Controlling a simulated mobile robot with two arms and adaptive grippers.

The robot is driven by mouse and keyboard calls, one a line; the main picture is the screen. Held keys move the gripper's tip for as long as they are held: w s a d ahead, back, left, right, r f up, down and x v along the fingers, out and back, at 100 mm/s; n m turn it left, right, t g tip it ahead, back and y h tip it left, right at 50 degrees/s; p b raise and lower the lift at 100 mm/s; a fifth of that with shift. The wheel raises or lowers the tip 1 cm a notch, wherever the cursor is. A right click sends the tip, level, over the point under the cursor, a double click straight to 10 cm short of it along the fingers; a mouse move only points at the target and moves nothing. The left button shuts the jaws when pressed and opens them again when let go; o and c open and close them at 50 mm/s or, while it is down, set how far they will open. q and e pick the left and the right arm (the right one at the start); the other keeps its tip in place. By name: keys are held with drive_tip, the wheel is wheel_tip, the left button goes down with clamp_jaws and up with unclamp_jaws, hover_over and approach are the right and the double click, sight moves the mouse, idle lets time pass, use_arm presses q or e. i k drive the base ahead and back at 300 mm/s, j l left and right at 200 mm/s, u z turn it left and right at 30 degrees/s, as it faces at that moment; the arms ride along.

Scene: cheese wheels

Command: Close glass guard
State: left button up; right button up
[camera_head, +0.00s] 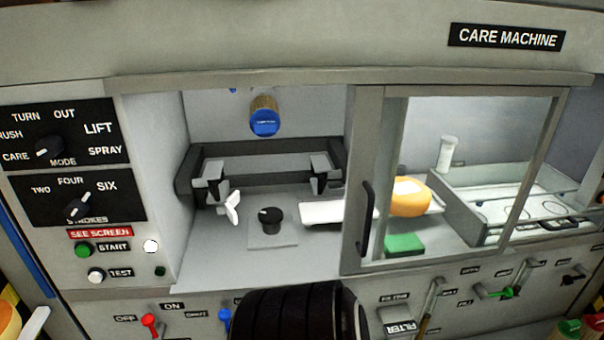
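The glass guard (376,180) is a grey-framed sliding pane with a dark vertical handle (365,218) on its left side. It stands over the right half of the care machine's opening. The left half of the opening (225,255) is uncovered. Through the pane I see a yellow cheese wheel (409,198) by a white plate (338,212), and a green block (404,244). Neither of my grippers can be made out in this view.
Inside the uncovered half are a blue-capped knob (264,120), a dark bracket (250,163) and a black knob (270,218). A black ribbed shape (290,315) blocks the bottom middle. Switch panels (75,198) are at left; levers (150,322) line the front.

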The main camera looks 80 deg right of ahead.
sight(360, 198)
drive_tip(key=z, duration=0.5)
drive_tip(key=l+z, duration=0.1)
drive_tip(key=z, duration=1.9)
drive_tip(key=i+z, duration=0.1)
drive_tip(key=z, duration=1.4)
drive_tip(key=i, duration=0.05)
